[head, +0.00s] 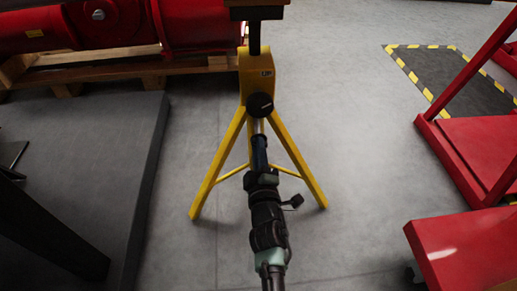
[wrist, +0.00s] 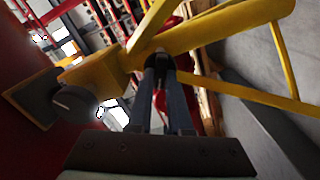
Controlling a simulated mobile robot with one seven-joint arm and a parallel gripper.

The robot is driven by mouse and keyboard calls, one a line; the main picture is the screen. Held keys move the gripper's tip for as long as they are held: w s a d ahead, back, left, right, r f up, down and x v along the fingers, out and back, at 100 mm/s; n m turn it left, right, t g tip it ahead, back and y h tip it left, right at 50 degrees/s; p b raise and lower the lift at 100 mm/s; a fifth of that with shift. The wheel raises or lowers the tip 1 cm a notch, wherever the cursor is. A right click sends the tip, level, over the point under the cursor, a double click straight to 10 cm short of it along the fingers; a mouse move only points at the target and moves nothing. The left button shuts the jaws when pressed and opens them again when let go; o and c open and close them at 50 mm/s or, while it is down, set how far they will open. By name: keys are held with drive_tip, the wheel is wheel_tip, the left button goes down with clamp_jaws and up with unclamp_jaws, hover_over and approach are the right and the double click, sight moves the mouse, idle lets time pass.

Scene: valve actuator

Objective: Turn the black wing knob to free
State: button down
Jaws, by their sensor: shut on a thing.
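A yellow tripod stand (head: 256,75) stands upright on the grey floor. My arm reaches forward to it in the head view, and my gripper (head: 259,127) is just below a round black disc (head: 260,104) on its front. In the wrist view my gripper (wrist: 159,70) has its two fingers close together at the place where the yellow legs meet. The black wing knob (wrist: 160,56) shows only as a small dark piece between and behind the fingertips, which are shut on it. Its wings and its angle cannot be made out.
A dark plate (head: 257,13) on a post tops the stand. Red machinery on a wooden pallet (head: 125,68) is behind left, with a grey platform (head: 95,160) at left. Red frames (head: 475,150) stand at right. Floor beside the tripod is clear.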

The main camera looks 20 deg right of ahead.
drive_tip(key=shift+f, duration=0.1)
drive_tip(key=c, duration=0.8)
unclamp_jaws()
drive_tip(key=shift+c, duration=0.2)
drive_tip(key=shift+s, duration=0.15)
drive_tip(key=p+v, duration=0.3)
drive_tip(key=v, duration=0.9)
drive_tip(key=shift+s, duration=0.35)
drive_tip(key=shift+a, duration=0.1)
